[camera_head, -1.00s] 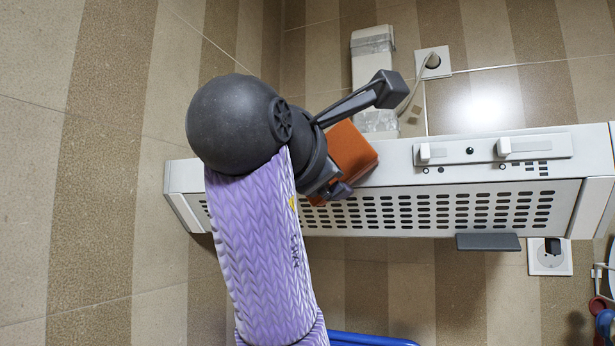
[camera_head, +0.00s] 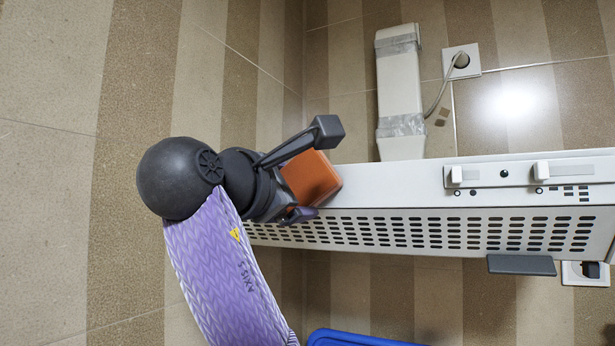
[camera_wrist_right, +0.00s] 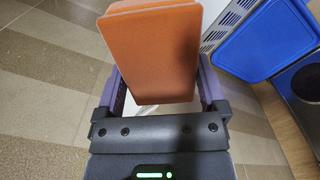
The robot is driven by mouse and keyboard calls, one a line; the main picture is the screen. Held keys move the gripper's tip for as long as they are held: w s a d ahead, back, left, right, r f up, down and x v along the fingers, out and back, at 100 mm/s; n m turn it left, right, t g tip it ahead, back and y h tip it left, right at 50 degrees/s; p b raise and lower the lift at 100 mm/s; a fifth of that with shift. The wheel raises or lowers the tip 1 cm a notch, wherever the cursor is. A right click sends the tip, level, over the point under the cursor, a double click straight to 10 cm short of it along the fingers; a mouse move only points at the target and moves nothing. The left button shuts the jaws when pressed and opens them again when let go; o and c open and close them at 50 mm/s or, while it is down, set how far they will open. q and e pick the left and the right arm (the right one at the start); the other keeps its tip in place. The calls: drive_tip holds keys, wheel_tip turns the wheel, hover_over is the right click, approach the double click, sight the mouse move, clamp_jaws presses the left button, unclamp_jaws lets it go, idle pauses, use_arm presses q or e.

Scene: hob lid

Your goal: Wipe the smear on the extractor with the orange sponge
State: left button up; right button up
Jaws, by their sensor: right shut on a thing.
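The orange sponge (camera_head: 314,178) is a block held in my right gripper (camera_head: 308,172), whose fingers are shut on it. The sponge is at the front upper edge of the white extractor (camera_head: 395,184), toward its left part; I cannot tell whether it touches the surface. In the right wrist view the sponge (camera_wrist_right: 150,50) stands out between the two fingers. No smear can be made out; the sponge and my right arm cover part of the extractor's left side. My left gripper is not in view.
The extractor has slider controls (camera_head: 500,173) at right and a slotted front. A taped white duct (camera_head: 400,95) rises behind it near a wall socket (camera_head: 461,61). A blue board (camera_wrist_right: 262,38) shows in the wrist view. The tiled wall is at the left.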

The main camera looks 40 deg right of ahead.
drive_tip(key=shift+w+a+p, duration=0.2)
drive_tip(key=shift+w+p, duration=0.05)
drive_tip(key=shift+w, duration=0.25)
drive_tip(key=shift+w+a+p, duration=0.2)
drive_tip(key=shift+w+p, duration=0.05)
drive_tip(key=shift+w, duration=0.25)
drive_tip(key=w+p, duration=0.1)
drive_tip(key=w+a+p, duration=0.1)
drive_tip(key=shift+w+r+p, duration=0.15)
drive_tip(key=shift+r+p, duration=0.05)
drive_tip(key=shift+p, duration=0.1)
drive_tip(key=shift+w+a+f, duration=0.1)
drive_tip(key=shift+w+f, duration=0.1)
drive_tip(key=shift+w, duration=0.05)
drive_tip(key=shift+b+v, duration=0.5)
drive_tip(key=shift+v, duration=2.4)
